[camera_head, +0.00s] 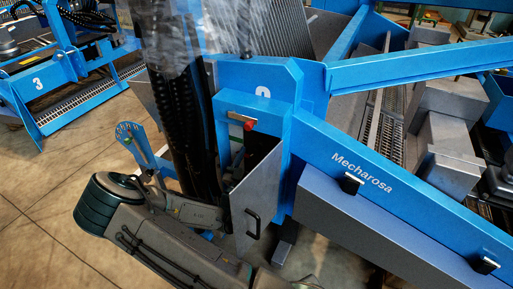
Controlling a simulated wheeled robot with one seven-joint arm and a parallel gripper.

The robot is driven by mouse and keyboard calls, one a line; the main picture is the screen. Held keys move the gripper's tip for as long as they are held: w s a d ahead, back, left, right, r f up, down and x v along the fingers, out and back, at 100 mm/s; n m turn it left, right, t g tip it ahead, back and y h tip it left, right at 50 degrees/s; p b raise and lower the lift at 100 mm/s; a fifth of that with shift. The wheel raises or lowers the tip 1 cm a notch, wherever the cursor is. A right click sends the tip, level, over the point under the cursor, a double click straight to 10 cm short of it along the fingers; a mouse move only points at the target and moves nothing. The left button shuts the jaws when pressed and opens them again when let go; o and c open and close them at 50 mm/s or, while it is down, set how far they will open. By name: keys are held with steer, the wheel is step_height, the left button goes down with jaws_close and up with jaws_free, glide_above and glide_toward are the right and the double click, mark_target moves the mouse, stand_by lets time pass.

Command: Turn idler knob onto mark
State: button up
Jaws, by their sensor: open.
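A red-tipped knob or handle (249,125) sticks out at the top of an opening in the blue machine housing. I cannot tell whether it is the idler knob. A blue fan-shaped plate (129,134) with white marks stands upright left of the housing, above my arm's elbow. Its small details are too small to read, and no pointer is clear. My arm crosses the lower left, in front of the machine's base. My gripper's fingers do not show.
A grey door (255,190) with a black handle (252,223) hangs open below the housing opening. A long blue beam (375,180) marked "Mecharosa" runs to the lower right. Grey blocks (448,125) stand behind it. Another blue machine (45,80) marked 3 is at upper left. Bare floor (50,190) lies left.

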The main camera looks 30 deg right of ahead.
mark_target(253, 154)
steer(key=shift+x, duration=2.05)
steer(key=c, duration=1)
steer(key=shift+o, duration=0.2)
steer(key=shift+f+m+g+b, duration=0.1)
steer(key=shift+m+g+b, duration=0.2)
steer(key=shift+m+b, duration=0.1)
